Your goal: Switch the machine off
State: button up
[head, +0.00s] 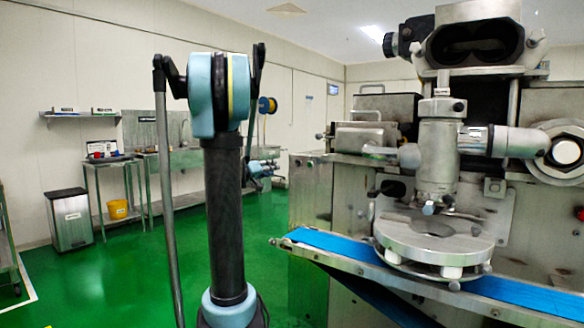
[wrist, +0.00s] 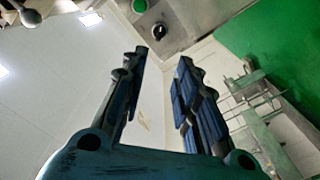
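The encrusting machine (head: 350,190) is a large steel unit on the right in the head view. A blue conveyor belt (head: 335,246) and a round steel plate (head: 435,243) are at its front. A small red-orange part (head: 580,213) shows at the right picture edge; I cannot tell whether it is a control. In the wrist view my gripper (wrist: 163,57) has its two dark blue fingers apart, with nothing between them. Beyond the fingertips is a grey metal panel (wrist: 185,18) with a round black part (wrist: 160,31) and a small dark-and-green part (wrist: 140,5). I cannot identify the off switch.
In the head view a steel side table (head: 112,160), a grey bin (head: 70,220) and a yellow bucket (head: 118,209) stand along the left wall. A sink bench (head: 180,157) is behind my arm. The green floor (head: 130,270) is clear on the left.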

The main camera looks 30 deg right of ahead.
aim_at(297, 164)
jog(key=x, duration=1.7)
jog(key=shift+c, duration=0.3)
grip_shut()
